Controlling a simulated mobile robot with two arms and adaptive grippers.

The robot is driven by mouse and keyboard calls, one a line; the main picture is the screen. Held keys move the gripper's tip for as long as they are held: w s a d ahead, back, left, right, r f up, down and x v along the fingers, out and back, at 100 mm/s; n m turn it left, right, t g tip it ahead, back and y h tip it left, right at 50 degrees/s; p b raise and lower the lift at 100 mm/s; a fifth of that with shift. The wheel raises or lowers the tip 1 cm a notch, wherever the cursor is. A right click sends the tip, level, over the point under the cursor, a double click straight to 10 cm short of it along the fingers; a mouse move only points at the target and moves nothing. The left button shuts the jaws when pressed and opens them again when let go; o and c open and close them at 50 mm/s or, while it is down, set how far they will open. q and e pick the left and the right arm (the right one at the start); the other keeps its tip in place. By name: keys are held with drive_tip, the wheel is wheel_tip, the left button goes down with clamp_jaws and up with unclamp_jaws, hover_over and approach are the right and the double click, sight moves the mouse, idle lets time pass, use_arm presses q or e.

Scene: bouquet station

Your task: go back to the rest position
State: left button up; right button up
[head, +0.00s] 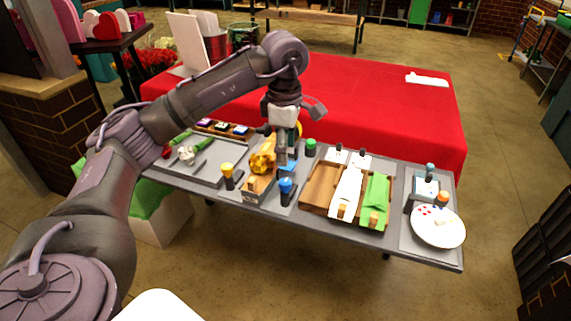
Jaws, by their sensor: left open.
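My left arm reaches in from the left and bends down over the grey work table (302,215). My left gripper (284,140) points down above the middle of the table, just behind and right of a golden-yellow flower-like item (262,163). Its fingers are open and I see nothing held between them. The item sits on a wooden holder (258,188). Whether the fingers touch anything below cannot be told from this angle. My right gripper does not show.
A wooden tray (320,188) holds white and green wrapping pieces. A white plate (438,227) lies at the right end. Small bottles with yellow (227,171), blue (286,189) and green (310,147) caps stand nearby. Behind is a red-covered table (370,100). Floor in front is clear.

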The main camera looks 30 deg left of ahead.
use_arm(q)
wheel_tip(320, 180, up, 2)
idle(0.6)
